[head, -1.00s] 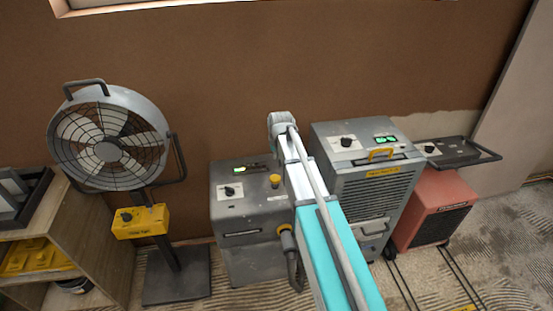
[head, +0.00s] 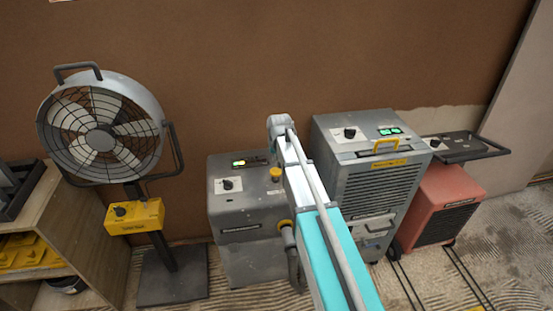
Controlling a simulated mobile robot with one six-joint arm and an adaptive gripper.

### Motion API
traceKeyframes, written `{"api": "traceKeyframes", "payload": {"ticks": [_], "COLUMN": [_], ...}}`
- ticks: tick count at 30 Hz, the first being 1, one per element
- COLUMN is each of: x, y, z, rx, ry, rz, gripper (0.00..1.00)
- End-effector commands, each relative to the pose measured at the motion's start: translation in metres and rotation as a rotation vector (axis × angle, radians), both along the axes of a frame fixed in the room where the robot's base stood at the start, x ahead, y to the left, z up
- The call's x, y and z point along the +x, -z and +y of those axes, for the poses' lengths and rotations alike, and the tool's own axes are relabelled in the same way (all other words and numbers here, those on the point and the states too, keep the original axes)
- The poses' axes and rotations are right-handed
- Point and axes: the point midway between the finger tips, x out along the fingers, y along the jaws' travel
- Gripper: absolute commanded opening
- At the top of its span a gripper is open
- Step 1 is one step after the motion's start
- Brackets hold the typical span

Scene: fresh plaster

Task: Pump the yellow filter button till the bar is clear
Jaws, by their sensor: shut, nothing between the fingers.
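The yellow filter button (head: 275,172) stands up on the top right of a grey machine (head: 248,212), beside my arm. A small display (head: 249,162) on that machine's top has a lit green-yellow part at its left and a darker strip to the right. The bar is too small to read clearly. A black dial on a white plate (head: 229,185) sits left of the button. My arm crosses in front of the machine's right side, its grey end joint above and behind the button. My gripper does not show, so I cannot see any contact with the button.
A fan (head: 100,137) with a yellow control box (head: 134,215) stands left, beside a wooden shelf (head: 96,235). A larger grey dehumidifier (head: 366,185) stands close right of my arm. A red unit (head: 440,205) with a dark tray stands further right. The brown wall is behind.

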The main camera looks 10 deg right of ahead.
Motion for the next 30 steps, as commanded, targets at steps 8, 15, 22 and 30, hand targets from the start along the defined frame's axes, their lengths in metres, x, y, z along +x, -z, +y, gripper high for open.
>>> {"api": "traceKeyframes", "payload": {"ticks": [8,15,22,30], "x": [0.004,0.004,0.004,0.004], "y": [0.026,0.043,0.051,0.052], "z": [0.0,0.0,0.0,0.001], "rx": [0.0,0.0,0.0,0.0], "ry": [0.0,0.0,0.0,-0.001], "rz": [0.0,0.0,0.0,0.0], "gripper": [0.0,0.0,0.0,0.0]}}
